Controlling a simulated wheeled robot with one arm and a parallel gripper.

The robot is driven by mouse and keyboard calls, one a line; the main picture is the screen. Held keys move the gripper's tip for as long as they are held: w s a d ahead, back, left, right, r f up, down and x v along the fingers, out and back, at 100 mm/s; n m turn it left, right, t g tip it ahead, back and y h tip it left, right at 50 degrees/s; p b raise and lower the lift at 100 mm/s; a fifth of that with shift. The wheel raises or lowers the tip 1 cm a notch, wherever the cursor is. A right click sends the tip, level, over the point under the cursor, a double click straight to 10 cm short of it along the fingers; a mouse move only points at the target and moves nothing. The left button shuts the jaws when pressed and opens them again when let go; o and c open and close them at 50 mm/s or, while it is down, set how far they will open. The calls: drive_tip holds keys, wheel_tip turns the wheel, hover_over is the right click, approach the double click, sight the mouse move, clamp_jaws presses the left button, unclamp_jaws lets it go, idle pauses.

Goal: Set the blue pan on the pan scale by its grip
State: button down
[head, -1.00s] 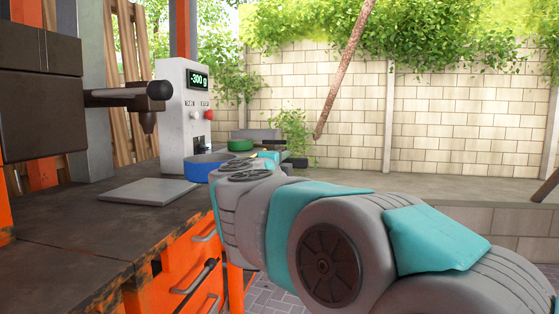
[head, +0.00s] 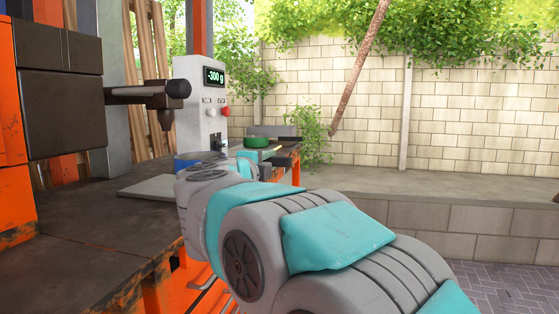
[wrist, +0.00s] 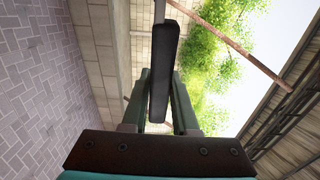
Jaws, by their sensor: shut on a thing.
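In the wrist view my gripper (wrist: 162,78) has its two green fingers closed on a dark, flat grip (wrist: 166,45), which stands lengthwise between them. In the head view a sliver of the blue pan (head: 184,163) shows just behind my arm, beside the foot of the grey scale post. The scale post (head: 213,128) carries a display (head: 214,76) reading -300 g. A thin grey plate (head: 146,187) lies on the bench in front of it. I cannot tell whether the pan touches anything below.
A dark machine with a rod and knob (head: 178,89) juts out above the bench (head: 75,225) at left. The near bench top is clear. A block wall (head: 340,120) stands behind.

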drive_tip(key=shift+w+a+f+p, duration=0.1)
drive_tip(key=shift+w+a+p, duration=0.35)
drive_tip(key=shift+a, duration=1)
drive_tip(key=shift+w+a+f+p, duration=0.1)
drive_tip(key=shift+w+a+p, duration=0.35)
drive_tip(key=shift+a, duration=1)
drive_tip(key=shift+w+a+p, duration=0.2)
drive_tip(key=shift+w+a, duration=0.5)
drive_tip(key=shift+a, duration=0.75)
drive_tip(key=shift+f+b, duration=1)
drive_tip(key=shift+f, duration=0.35)
drive_tip(key=c, duration=0.6)
unclamp_jaws()
